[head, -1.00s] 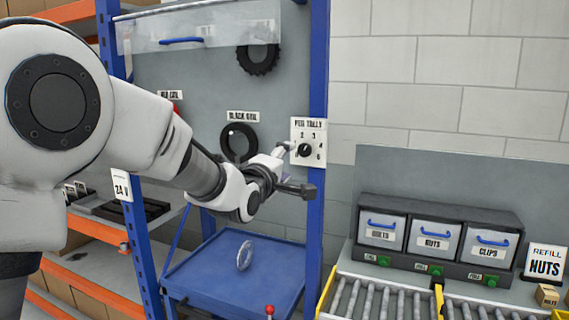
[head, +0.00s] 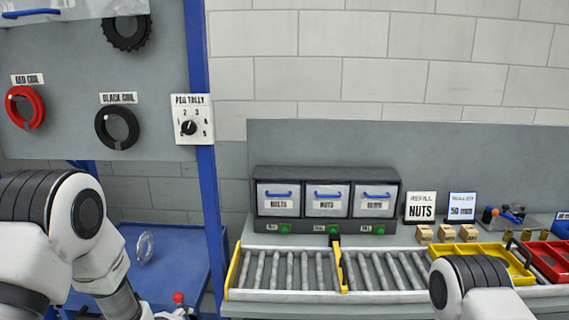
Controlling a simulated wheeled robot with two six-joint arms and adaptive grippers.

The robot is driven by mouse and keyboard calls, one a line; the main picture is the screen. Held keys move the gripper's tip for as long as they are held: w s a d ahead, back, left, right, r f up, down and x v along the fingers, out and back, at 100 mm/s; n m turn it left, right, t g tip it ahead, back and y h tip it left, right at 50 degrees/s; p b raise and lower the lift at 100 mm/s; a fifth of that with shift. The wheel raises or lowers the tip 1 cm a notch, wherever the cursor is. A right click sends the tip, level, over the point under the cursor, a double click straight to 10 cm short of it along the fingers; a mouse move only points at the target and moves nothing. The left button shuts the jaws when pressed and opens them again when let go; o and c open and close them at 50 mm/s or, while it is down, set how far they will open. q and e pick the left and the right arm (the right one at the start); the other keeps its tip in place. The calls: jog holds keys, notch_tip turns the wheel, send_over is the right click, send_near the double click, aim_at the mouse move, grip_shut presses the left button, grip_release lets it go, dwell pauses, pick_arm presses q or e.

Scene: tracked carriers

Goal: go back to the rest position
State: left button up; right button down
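My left arm comes in at the lower left, bent downward, in front of the blue table. Its gripper is below the picture's lower edge or hidden, so I cannot see its fingers. A link of my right arm shows at the bottom right, in front of the roller track. My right gripper is out of the picture. The peg tally dial (head: 189,128) on the blue post has nothing touching it.
A blue table (head: 185,255) holds a metal ring (head: 145,248) and a red knob (head: 178,297). A red coil (head: 25,107) and a black coil (head: 117,127) hang on the panel. The roller track (head: 290,270) lies before three labelled bins (head: 326,200). A yellow tray (head: 485,252) stands right.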

pick_arm(q)
jog(key=s+f+m+g, duration=0.2)
jog(key=s+f+g, duration=0.2)
jog(key=s+f, duration=0.8)
jog(key=s+f+m+g, duration=0.2)
jog(key=s+m, duration=0.4)
jog(key=s, duration=0.6)
jog(key=s+f+m+g, duration=0.3)
jog(key=s+m, duration=0.3)
jog(key=s, duration=0.5)
jog(key=shift+s+f+m, duration=0.35)
jog(key=shift+s+m, duration=0.05)
jog(key=shift+a, duration=0.1)
